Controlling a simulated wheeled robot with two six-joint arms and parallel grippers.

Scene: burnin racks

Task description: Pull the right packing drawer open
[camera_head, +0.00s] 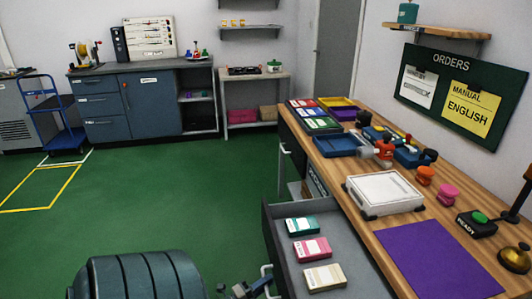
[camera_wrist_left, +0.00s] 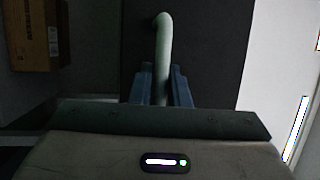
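The right packing drawer (camera_head: 352,243) stands open from the wooden packing bench (camera_head: 400,226). Inside it lie a green-and-white box (camera_head: 302,226), a pink-and-white box (camera_head: 312,249) and a beige box (camera_head: 325,277). Its pale handle (camera_head: 267,283) shows at the bottom of the head view. My left gripper (camera_head: 250,288) is at that handle. In the left wrist view the upright handle (camera_wrist_left: 162,60) runs between the gripper's two blue fingers (camera_wrist_left: 162,88), which look closed around it. The fingertips' contact is partly hidden. My right gripper is not in view.
Another bench drawer front with a handle (camera_head: 284,162) is closed farther back. The benchtop holds trays, a white case (camera_head: 383,193), a purple mat (camera_head: 440,260) and a ready button (camera_head: 477,222). Green floor (camera_head: 200,190) left of the drawer is clear.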

